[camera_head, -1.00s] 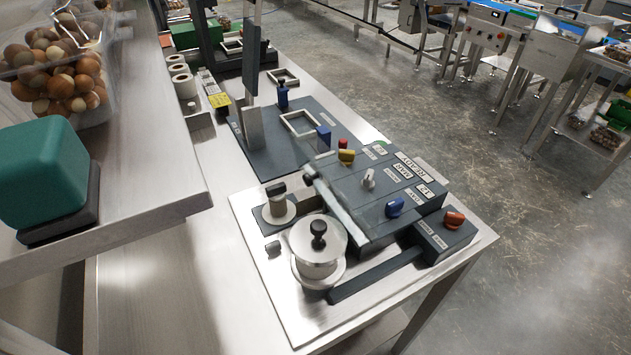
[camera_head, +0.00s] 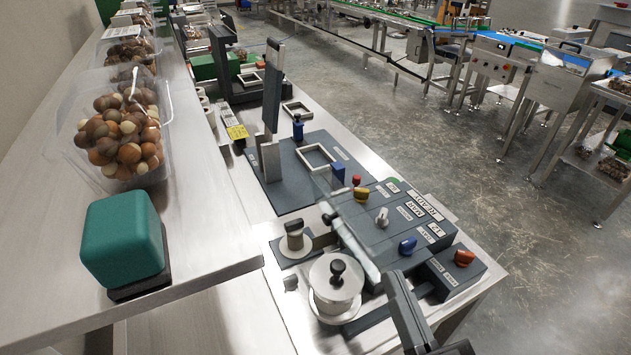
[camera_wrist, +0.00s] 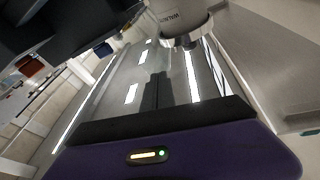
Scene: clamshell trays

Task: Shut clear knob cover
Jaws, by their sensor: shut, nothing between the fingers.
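The clear knob cover (camera_head: 366,264) is a see-through panel with a pale thick edge. It stands raised and tilted along the left side of the dark control box (camera_head: 425,212) in the head view. The box top bears a grey knob (camera_head: 382,217), a blue knob (camera_head: 408,245) and a yellow knob (camera_head: 361,194), which show uncovered. In the head view a dark grey part of my gripper or arm enters at the bottom right, in front of the box. In the wrist view my gripper (camera_wrist: 157,76) has its dark fingers together and empty; I cannot make out the cover there.
A steel pot with a black-knobbed lid (camera_head: 335,278) stands left of the box. A smaller knobbed piece (camera_head: 295,238) is behind it. A shelf with a teal block (camera_head: 122,240) runs along the left.

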